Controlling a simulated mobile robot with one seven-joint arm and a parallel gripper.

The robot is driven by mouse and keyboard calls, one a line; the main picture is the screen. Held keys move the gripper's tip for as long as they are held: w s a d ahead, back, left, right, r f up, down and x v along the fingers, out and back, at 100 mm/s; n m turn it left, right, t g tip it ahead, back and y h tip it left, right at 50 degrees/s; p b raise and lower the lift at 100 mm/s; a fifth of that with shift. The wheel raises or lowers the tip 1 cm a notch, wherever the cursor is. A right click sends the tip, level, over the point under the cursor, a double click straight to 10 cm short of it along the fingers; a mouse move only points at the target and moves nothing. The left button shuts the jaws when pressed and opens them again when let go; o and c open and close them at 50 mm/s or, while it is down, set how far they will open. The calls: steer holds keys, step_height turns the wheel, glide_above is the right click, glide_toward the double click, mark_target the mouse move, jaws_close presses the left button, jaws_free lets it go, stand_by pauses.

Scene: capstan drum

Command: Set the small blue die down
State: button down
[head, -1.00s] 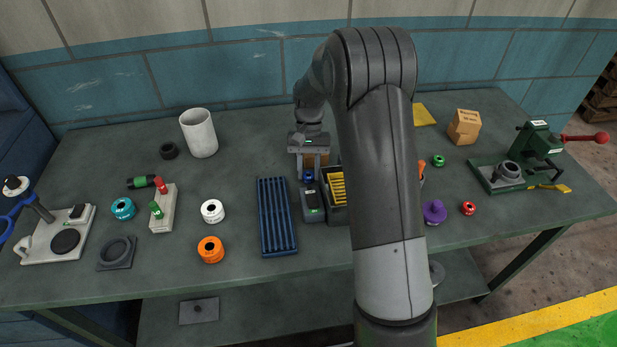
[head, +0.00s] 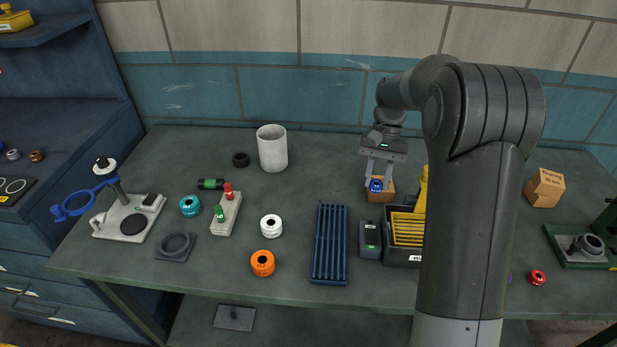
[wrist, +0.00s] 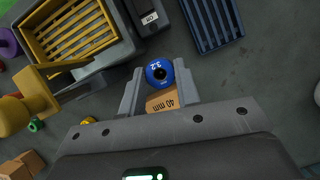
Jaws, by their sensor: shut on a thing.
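The small blue die (head: 376,185) is a short round piece with a dark centre hole. It also shows in the wrist view (wrist: 159,73), with a white "3.2" mark. My gripper (head: 378,183) is shut on it, one finger on each side, and in the wrist view the gripper (wrist: 159,80) points down with the die between its fingertips.
A grey device (head: 369,239), a dark bin with yellow slats (head: 407,231) and a blue slotted tray (head: 330,244) stand near the gripper. A white cup (head: 272,148) is farther left. Bare bench (head: 325,170) lies between cup and gripper. My arm hides part of the right side.

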steer(key=w+a+m+t+y, duration=0.1)
steer(key=w+a+m, duration=0.2)
steer(key=a, duration=0.3)
steer(key=w+a+m+y, duration=0.1)
steer(key=w+a+m, duration=0.2)
steer(key=a, duration=0.2)
steer(key=m+t+y, duration=0.1)
steer(key=m+t, duration=0.5)
steer(key=m, duration=1.1)
glide_above(180, 184)
steer(key=d, duration=0.1)
steer(key=f, duration=0.3)
steer(key=s+f, duration=0.1)
steer(key=f, duration=0.1)
steer(key=shift+d+f, duration=0.2)
steer(key=shift+f, duration=2)
steer(key=shift+f, duration=0.15)
steer(key=c, duration=1.1)
jaws_free()
steer(key=shift+o, duration=0.2)
steer(key=v, duration=1.2)
steer(key=shift+s, duration=0.2)
